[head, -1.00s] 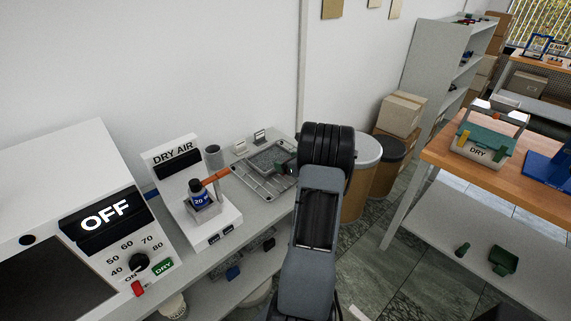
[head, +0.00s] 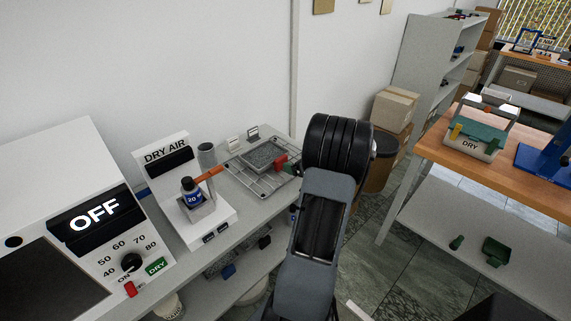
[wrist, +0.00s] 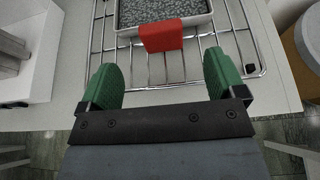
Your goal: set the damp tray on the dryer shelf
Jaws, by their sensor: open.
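A grey tray (head: 265,154) of dark speckled granules lies on a wire rack (head: 247,180) on the bench. Its red grip tab (head: 281,162) faces my gripper. In the wrist view the tray (wrist: 126,20) is cut off at the top edge, with its red tab (wrist: 162,36) hanging over the near rim. My gripper (wrist: 162,72) is open and empty; its green fingers are apart, short of the tab, one to each side. The dryer (head: 75,245) at left has an OFF display, a dial and a green DRY label. I cannot make out its shelf.
Drums (head: 376,170) and boxes (head: 396,105) stand beyond my arm. A wooden bench (head: 433,143) is at right.

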